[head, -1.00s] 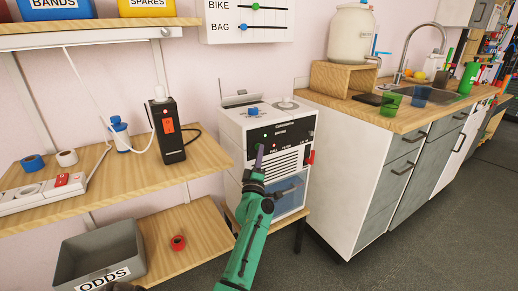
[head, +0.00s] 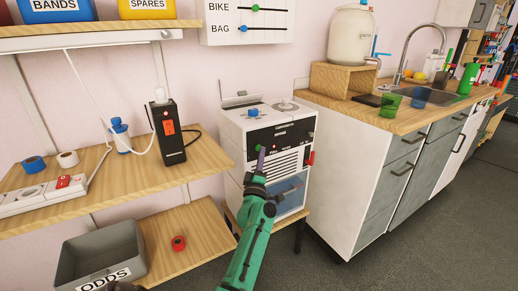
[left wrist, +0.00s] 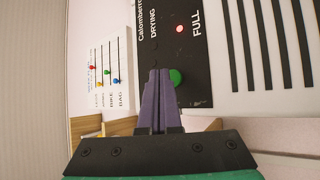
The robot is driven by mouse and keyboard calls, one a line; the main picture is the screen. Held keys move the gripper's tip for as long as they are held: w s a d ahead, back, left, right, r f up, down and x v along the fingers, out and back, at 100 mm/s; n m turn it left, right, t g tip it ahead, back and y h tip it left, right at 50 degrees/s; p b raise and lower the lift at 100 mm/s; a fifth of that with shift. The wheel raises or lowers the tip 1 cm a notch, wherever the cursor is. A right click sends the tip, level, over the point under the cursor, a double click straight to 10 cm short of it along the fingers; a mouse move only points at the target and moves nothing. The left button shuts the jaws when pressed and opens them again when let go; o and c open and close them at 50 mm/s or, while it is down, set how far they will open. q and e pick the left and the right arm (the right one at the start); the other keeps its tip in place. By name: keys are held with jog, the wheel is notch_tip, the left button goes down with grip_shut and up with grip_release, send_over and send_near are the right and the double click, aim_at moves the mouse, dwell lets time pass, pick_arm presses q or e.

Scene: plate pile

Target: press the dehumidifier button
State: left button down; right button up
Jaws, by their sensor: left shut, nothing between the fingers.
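The dehumidifier (head: 236,130) is a white box with a black front panel (head: 296,134), standing on a low wooden stand. My left gripper (head: 261,151) is shut and empty, its purple fingers pointing at the panel. In the left wrist view the fingertips (left wrist: 157,72) are just beside a round green button (left wrist: 176,77) and partly overlap its edge. I cannot tell whether they touch it. A red lamp (left wrist: 179,28) glows by the word FULL. The spot by DRYING looks dark.
Wooden shelves on the left hold a black device (head: 169,133), a power strip (head: 45,194) and tape rolls. A grey ODDS bin (head: 98,252) is low at the left. A sink counter (head: 410,120) stands to the right. Open floor lies in front.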

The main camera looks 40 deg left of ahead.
pick_arm(q)
jog(key=d+p, duration=0.1)
jog(key=d, duration=0.1)
jog(key=s+d+p, duration=0.1)
jog(key=d, duration=0.2)
jog(key=shift+s+d+p, duration=0.35)
jog(key=shift+s+p, duration=0.05)
jog(key=shift+f, duration=0.1)
